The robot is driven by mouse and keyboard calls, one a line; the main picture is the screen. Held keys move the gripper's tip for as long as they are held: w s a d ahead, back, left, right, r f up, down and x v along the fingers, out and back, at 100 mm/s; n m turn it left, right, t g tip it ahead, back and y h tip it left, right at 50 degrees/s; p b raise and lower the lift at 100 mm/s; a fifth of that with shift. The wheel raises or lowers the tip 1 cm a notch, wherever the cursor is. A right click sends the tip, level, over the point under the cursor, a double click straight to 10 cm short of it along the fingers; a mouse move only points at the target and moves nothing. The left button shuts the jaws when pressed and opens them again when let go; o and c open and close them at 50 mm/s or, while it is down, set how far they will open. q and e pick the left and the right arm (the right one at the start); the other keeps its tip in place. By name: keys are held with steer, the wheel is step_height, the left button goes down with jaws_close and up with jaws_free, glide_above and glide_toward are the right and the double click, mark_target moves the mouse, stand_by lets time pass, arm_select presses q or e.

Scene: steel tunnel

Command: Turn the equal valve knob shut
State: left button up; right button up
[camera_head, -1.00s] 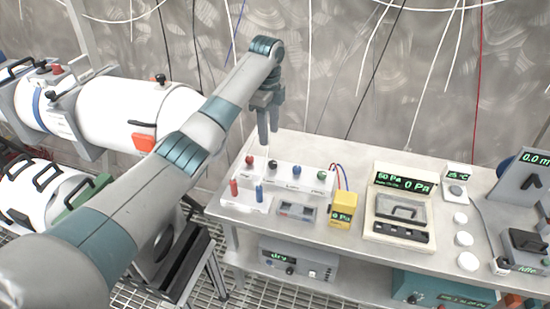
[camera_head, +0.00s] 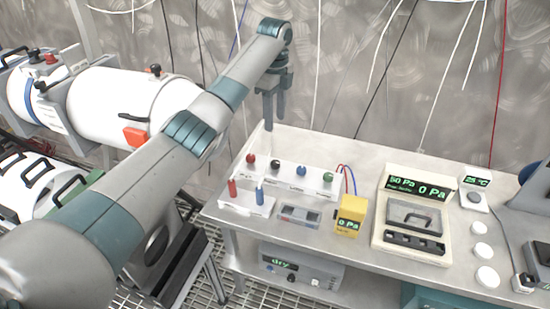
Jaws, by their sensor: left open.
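A white valve block (camera_head: 290,183) stands on the bench with a row of knobs: red (camera_head: 250,158), black (camera_head: 276,164), blue (camera_head: 301,171) and green (camera_head: 327,178). The small labels below them are too blurred to read, so I cannot tell which knob is the equal valve. My left gripper (camera_head: 269,124) is open and empty, fingers pointing down. In the picture it is above and behind the red and black knobs, near the bench's back left edge, apart from them. My right gripper is out of view.
In front of the block are red and blue upright fittings (camera_head: 259,194), a small grey device (camera_head: 299,215) and a yellow gauge (camera_head: 349,218). A pressure controller (camera_head: 411,215) and white discs (camera_head: 481,251) are to the right.

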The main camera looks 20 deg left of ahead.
mark_target(275, 162)
arm_select(q)
step_height(275, 162, down, 15)
steer(key=p, duration=0.3)
steer(key=shift+f+p, duration=0.2)
steer(key=shift+p, duration=0.1)
steer(key=shift+f, duration=0.7)
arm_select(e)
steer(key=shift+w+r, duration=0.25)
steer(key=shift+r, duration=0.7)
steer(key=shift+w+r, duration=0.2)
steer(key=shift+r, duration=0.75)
arm_select(q)
steer(key=c, duration=1.1)
